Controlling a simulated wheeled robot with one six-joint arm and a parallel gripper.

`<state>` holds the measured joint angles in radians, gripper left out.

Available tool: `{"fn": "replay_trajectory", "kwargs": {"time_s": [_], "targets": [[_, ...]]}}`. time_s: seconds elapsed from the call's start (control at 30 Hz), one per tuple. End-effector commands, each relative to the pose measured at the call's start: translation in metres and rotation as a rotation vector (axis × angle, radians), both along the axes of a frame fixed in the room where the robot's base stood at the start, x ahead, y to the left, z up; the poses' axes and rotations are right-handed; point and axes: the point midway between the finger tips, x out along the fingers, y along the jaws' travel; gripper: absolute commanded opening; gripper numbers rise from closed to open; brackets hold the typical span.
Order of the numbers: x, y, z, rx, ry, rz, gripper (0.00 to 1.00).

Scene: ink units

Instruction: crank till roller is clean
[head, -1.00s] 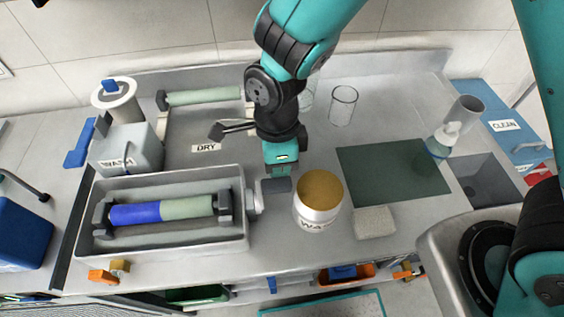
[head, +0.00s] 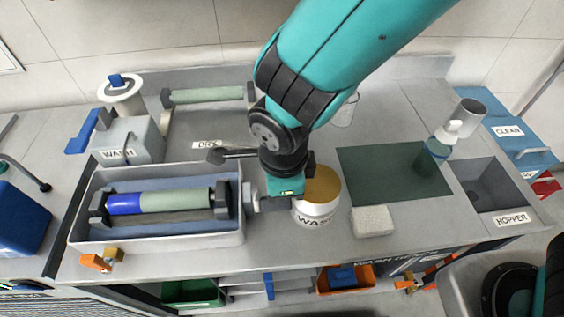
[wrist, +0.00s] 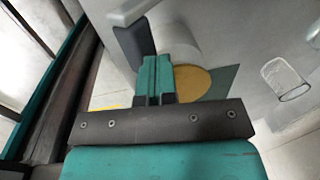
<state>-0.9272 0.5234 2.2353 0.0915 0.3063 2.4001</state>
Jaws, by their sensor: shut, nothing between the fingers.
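The roller (head: 175,201) lies across a grey tray (head: 160,241) between two dark end blocks. Its left part is blue and its longer right part is pale green. A pale hub (head: 249,196) and dark crank handle (head: 273,204) project from the tray's right side. My gripper (head: 285,194) is over the handle, just left of the wax tin (head: 318,210). In the wrist view my gripper (wrist: 156,82) is shut, its teal fingers together and empty. A dark block beside it appears to be the handle (wrist: 134,42); I cannot tell whether they touch.
The WASH container (head: 128,140) stands behind the tray. A second pale roller (head: 205,95) lies at the back, near the DRY label (head: 207,145).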

Motion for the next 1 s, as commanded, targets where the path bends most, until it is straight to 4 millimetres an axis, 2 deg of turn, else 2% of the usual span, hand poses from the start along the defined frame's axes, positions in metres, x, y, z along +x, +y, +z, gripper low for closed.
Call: {"fn": "replay_trajectory", "kwargs": {"time_s": [0.4,0.53,0.67,1.0], "targets": [[0.0,0.001,0.0,0.0,0.001,0.002,0.0],[-0.001,0.0,0.006,0.001,0.0,0.001,0.0],[-0.004,-0.001,0.021,0.0,0.0,-0.001,0.0],[-0.02,-0.006,0.08,0.0,0.0,-0.007,0.0]]}}
